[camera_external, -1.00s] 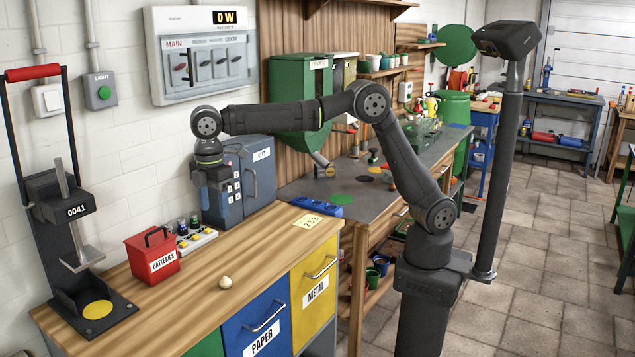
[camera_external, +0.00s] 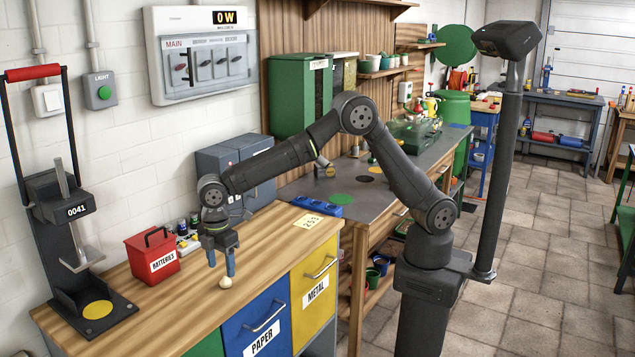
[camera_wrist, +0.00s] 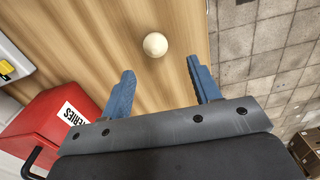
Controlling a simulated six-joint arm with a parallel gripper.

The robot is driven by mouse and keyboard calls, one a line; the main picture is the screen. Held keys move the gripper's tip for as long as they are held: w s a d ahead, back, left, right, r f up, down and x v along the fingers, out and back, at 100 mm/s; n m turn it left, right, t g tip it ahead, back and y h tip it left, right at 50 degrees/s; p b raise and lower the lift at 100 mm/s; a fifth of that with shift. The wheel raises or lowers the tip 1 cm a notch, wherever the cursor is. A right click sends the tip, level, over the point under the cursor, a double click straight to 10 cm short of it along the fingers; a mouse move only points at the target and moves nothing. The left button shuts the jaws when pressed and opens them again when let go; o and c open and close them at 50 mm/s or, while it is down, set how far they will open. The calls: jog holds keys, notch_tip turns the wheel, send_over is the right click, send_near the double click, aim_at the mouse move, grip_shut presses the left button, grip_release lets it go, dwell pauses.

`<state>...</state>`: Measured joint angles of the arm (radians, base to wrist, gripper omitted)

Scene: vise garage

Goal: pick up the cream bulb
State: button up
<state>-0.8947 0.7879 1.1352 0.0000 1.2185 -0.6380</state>
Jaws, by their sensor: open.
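The cream bulb (camera_external: 225,282) lies on the wooden counter near its front edge, above the blue PAPER drawer. In the wrist view the bulb (camera_wrist: 155,44) shows as a round cream ball, beyond the blue fingertips and between their lines. My gripper (camera_external: 221,264) is open and empty, pointing down just above the bulb. In the external view one finger appears right over the bulb and the other to its left. In the wrist view the two fingers (camera_wrist: 158,78) stand wide apart with bare wood between them.
A red BATTERIES box (camera_external: 152,255) stands left of my gripper, with a small battery tray (camera_external: 190,240) behind it. A black lever press (camera_external: 85,250) stands at the counter's left end. The counter's front edge is close to the bulb. Bare wood (camera_external: 275,235) lies to the right.

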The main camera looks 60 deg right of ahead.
aim_at(225, 277)
jog(key=shift+w+d+f, duration=0.1)
jog(key=shift+d+f, duration=0.1)
jog(key=shift+f, duration=0.7)
jog(key=shift+d+f, duration=0.15)
jog(key=shift+f, duration=0.7)
jog(key=shift+w+d+f, duration=0.1)
jog(key=shift+d+f, duration=0.1)
jog(key=shift+f, duration=0.7)
jog(key=c, duration=1.1)
